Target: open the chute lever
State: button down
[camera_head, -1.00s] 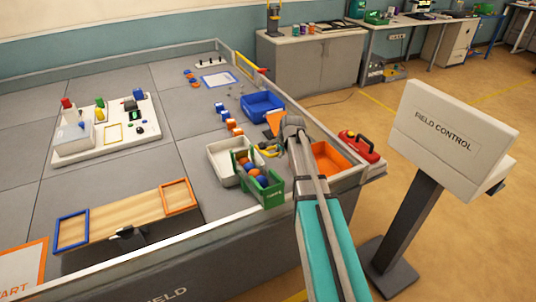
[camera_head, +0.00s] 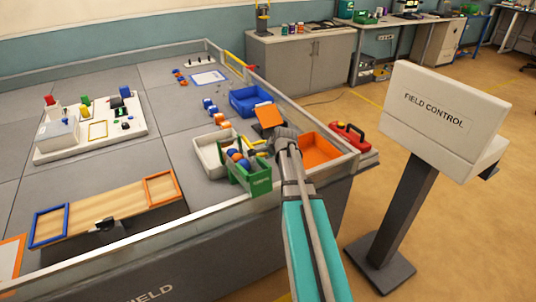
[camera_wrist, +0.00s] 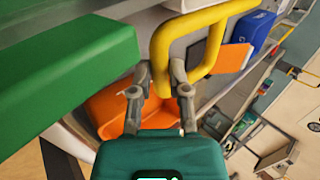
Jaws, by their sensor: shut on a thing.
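The green chute (camera_head: 258,184) with orange and blue balls in it stands near the front right edge of the field table. It fills the left of the wrist view as a large green block (camera_wrist: 70,65). The yellow bent lever (camera_wrist: 212,45) runs beside it in the wrist view, and its lower end lies between my fingertips. In the head view only a small yellow piece of it shows beside my gripper (camera_head: 272,142). My gripper (camera_wrist: 160,76) is shut on the lever. My wrist and arm hide part of that area in the head view.
An orange tray (camera_head: 334,156) lies right of my gripper, and a white tray (camera_head: 207,160) lies left of the chute. A blue bin (camera_head: 252,108) and a tilted orange panel (camera_head: 270,117) are behind. The field control stand (camera_head: 402,215) is to the right.

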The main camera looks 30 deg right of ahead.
notch_tip(320, 180, down, 2)
jog(key=shift+s+f+b, duration=0.1)
jog(key=shift+f+b, duration=0.15)
jog(key=shift+b, duration=0.7)
jog(key=shift+s+d, duration=0.1)
jog(key=c, duration=0.6)
grip_release()
jog(key=shift+r, duration=0.15)
jog(key=shift+r, duration=0.1)
